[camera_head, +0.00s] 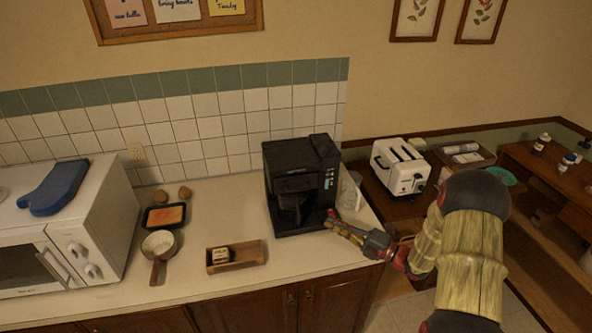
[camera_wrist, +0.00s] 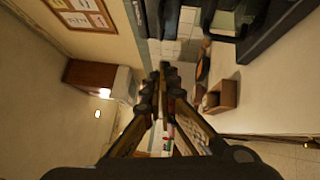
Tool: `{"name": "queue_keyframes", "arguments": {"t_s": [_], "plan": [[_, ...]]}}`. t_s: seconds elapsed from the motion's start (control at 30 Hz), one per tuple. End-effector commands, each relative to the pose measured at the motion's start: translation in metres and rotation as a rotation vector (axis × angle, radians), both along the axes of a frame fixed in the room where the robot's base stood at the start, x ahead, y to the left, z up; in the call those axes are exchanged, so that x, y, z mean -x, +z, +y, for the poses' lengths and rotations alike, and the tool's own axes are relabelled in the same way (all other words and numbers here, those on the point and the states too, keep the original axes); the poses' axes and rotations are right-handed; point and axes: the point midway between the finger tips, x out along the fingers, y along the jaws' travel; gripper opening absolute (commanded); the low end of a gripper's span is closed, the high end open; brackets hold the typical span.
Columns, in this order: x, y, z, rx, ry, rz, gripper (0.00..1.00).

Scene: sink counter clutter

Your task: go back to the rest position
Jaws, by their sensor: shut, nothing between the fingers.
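My gripper (camera_head: 345,230) is shut and empty. In the head view it is in front of the right side of the black coffee maker (camera_head: 301,184), above the counter's right end, with my arm reaching in from the right. I cannot tell whether it touches the machine. In the wrist view the closed fingers (camera_wrist: 163,72) point up the picture, with nothing between them.
The counter (camera_head: 207,200) holds a wooden box (camera_head: 238,264) with a small item in it, a pan (camera_head: 160,244), a dark tray with orange content (camera_head: 165,216) and a white microwave (camera_head: 85,225). A white toaster (camera_head: 401,166) stands to the right, behind my arm.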

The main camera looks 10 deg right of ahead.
Motion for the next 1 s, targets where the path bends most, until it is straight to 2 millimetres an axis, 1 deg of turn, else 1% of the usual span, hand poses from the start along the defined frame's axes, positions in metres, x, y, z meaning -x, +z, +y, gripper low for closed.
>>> {"name": "queue_keyframes", "arguments": {"t_s": [0.13, 0.23, 0.3, 0.37, 0.43, 0.5, 0.57, 0.6, 0.67, 0.7, 0.77, 0.8, 0.87, 0.9, 1.0], "plan": [[0.0, 0.0, 0.0, 0.026, -0.005, -0.026, 0.0], [0.0, -0.007, 0.001, 0.114, -0.016, -0.081, 0.0], [0.007, -0.02, 0.009, 0.216, 0.012, -0.126, 0.0], [0.021, -0.036, 0.021, 0.315, 0.062, -0.165, 0.0], [0.043, -0.055, 0.037, 0.43, 0.142, -0.218, 0.0], [0.067, -0.066, 0.05, 0.551, 0.235, -0.295, 0.0], [0.088, -0.069, 0.06, 0.66, 0.328, -0.383, 0.0], [0.103, -0.07, 0.067, 0.733, 0.397, -0.449, 0.0], [0.127, -0.07, 0.077, 0.84, 0.509, -0.563, 0.0], [0.143, -0.07, 0.082, 0.91, 0.59, -0.647, 0.0], [0.166, -0.068, 0.087, 1.01, 0.714, -0.779, 0.0], [0.181, -0.067, 0.089, 1.07, 0.795, -0.87, 0.0], [0.201, -0.064, 0.089, 1.151, 0.92, -1.009, 0.0], [0.213, -0.061, 0.088, 1.202, 1.002, -1.102, 0.0], [0.239, -0.054, 0.082, 1.306, 1.2, -1.328, 0.0]]}}
